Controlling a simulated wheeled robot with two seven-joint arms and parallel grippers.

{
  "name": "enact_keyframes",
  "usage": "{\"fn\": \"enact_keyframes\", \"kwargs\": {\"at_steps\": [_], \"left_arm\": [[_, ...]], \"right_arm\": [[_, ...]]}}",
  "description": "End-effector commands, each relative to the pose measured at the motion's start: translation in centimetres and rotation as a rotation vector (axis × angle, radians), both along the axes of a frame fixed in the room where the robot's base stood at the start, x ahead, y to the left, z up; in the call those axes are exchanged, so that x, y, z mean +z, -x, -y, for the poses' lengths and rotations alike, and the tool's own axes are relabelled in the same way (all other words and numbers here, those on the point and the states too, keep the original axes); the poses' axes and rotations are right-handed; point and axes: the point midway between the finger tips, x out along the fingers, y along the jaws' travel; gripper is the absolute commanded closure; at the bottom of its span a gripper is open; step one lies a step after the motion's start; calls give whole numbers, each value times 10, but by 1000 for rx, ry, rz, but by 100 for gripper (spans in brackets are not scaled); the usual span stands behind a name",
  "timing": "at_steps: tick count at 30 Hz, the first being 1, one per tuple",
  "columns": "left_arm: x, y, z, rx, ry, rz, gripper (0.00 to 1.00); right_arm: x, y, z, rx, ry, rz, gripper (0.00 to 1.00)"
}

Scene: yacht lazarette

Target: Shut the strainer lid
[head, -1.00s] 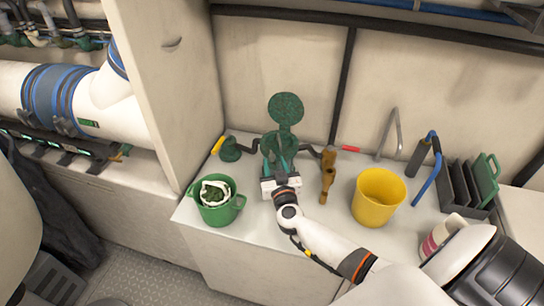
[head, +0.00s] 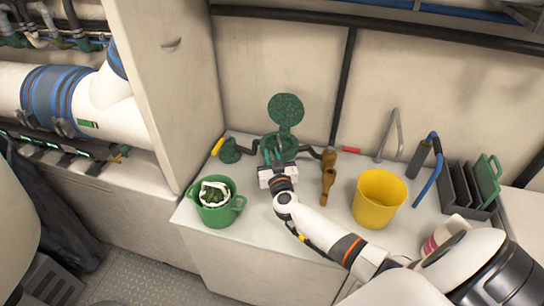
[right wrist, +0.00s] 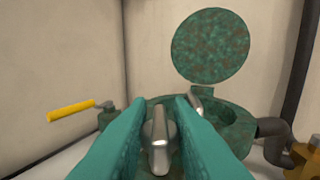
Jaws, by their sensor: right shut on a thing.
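The strainer (head: 292,146) is a green-brown metal body on the counter. Its round, mottled green lid (head: 286,108) stands open, raised at the back of the body; it also shows upright in the right wrist view (right wrist: 210,45). My right gripper (head: 272,152) is at the front of the strainer, below the lid and apart from it. In the right wrist view its teal fingers stand on either side of a silver metal piece (right wrist: 159,140) at the strainer's front, and they are shut on it. A second silver piece (right wrist: 195,102) shows behind the right finger. My left gripper is not in view.
A green bucket (head: 218,213) with a strainer basket (head: 213,193) in it stands left of my right gripper. A brown valve fitting (head: 328,178) and a yellow bucket (head: 378,198) stand to the right. A yellow-handled valve (head: 229,151) is left of the strainer.

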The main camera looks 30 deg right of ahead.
Motion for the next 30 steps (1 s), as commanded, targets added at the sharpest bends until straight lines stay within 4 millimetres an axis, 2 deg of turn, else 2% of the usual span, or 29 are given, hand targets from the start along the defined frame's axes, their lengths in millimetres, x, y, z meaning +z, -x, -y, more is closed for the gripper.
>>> {"fn": "enact_keyframes", "kwargs": {"at_steps": [8,14,22,30], "left_arm": [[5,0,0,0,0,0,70],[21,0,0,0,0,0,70],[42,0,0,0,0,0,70],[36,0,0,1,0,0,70]], "right_arm": [[1,0,-1,-20,-3,-1,100],[3,0,-2,-104,-5,-3,100],[2,-1,-4,-319,-7,-4,100],[-3,-1,-4,-564,-7,-1,100]]}}
